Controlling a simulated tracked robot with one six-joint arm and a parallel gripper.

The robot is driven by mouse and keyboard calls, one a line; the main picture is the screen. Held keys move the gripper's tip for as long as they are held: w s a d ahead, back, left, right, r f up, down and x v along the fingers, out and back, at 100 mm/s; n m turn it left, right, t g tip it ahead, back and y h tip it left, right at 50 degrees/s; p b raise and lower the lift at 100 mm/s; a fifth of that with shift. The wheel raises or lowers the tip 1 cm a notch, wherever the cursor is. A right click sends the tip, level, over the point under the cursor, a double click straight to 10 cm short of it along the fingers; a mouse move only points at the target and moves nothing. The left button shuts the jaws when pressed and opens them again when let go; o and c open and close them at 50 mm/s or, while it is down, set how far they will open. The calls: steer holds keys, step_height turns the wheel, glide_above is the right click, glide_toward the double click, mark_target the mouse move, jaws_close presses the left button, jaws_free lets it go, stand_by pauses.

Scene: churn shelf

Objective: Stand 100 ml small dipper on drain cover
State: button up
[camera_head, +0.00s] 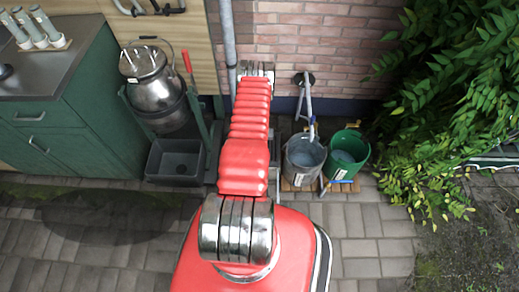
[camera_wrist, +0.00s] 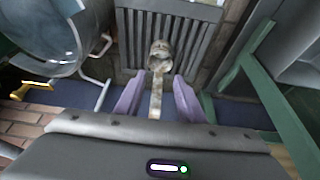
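In the wrist view a small metal dipper (camera_wrist: 160,57), dull and mottled, shows its rounded end in front of the drain cover, with its flat pale handle (camera_wrist: 155,100) running toward my gripper. The grey slatted drain cover (camera_wrist: 128,30) fills the top middle. My gripper (camera_wrist: 160,78) has two purple fingers, one on each side of the handle, with a visible gap on both sides; it is open. Whether the dipper touches the cover is unclear. In the head view my red arm hides my gripper, the dipper and the cover.
In the wrist view a clear, rounded vessel (camera_wrist: 45,30) is close at left and a green frame (camera_wrist: 262,85) at right. In the head view a steel churn (camera_head: 155,85) and dark crate (camera_head: 176,160) stand left of my arm, grey (camera_head: 304,158) and green (camera_head: 345,152) buckets right.

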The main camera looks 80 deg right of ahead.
steer(key=s+a, duration=0.1)
steer(key=a, duration=0.5)
steer(key=shift+s, duration=0.15)
stand_by(0.7)
